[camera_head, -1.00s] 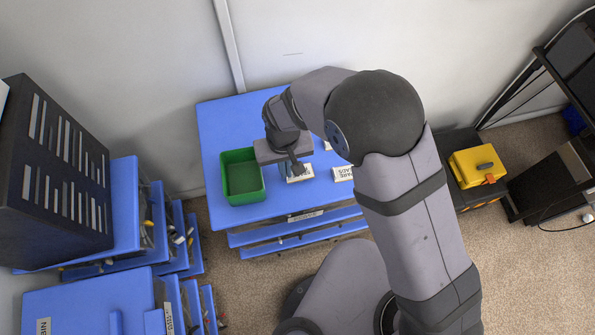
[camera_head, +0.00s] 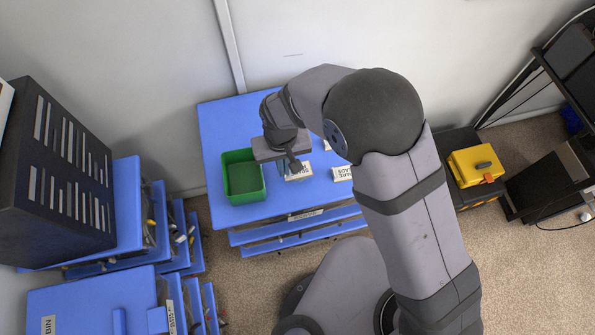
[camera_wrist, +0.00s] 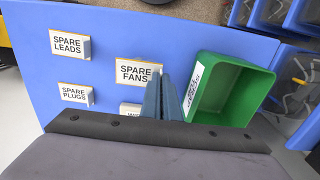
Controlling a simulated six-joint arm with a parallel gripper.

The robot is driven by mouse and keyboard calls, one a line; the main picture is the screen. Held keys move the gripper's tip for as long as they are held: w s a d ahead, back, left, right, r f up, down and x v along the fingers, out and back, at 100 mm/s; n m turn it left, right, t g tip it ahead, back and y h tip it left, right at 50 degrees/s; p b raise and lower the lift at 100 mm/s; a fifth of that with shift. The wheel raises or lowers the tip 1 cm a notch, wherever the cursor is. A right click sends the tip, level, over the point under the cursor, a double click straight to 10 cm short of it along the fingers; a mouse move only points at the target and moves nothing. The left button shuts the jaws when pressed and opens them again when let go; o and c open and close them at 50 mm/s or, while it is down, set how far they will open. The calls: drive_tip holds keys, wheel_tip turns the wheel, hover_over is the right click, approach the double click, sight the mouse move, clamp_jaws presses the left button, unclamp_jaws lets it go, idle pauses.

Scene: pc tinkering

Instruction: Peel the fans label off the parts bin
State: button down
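The green parts bin (camera_head: 257,195) stands open on the blue bench top, left of my gripper (camera_head: 296,166) in the head view. In the wrist view the bin (camera_wrist: 233,61) is right of my gripper (camera_wrist: 160,76). A white label (camera_wrist: 195,78) is on the bin's near side wall; its small print is unreadable. A white block marked SPARE FANS (camera_wrist: 133,73) sits just left of my fingers, and it also shows partly in the head view (camera_head: 300,173). My fingers point down between block and bin, close together. Whether they are fully shut is unclear. I see nothing held.
Blocks marked SPARE LEADS (camera_wrist: 68,43) and SPARE PLUGS (camera_wrist: 74,94) lie farther left in the wrist view. Another block (camera_wrist: 130,108) is partly hidden by my gripper. Blue drawer units (camera_head: 90,300) and a black slotted case (camera_head: 60,190) stand left of the bench.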

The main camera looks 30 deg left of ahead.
drive_tip(key=shift+r, duration=0.2)
idle(0.4)
drive_tip(key=shift+r+p, duration=2.1)
drive_tip(key=shift+r, duration=0.35)
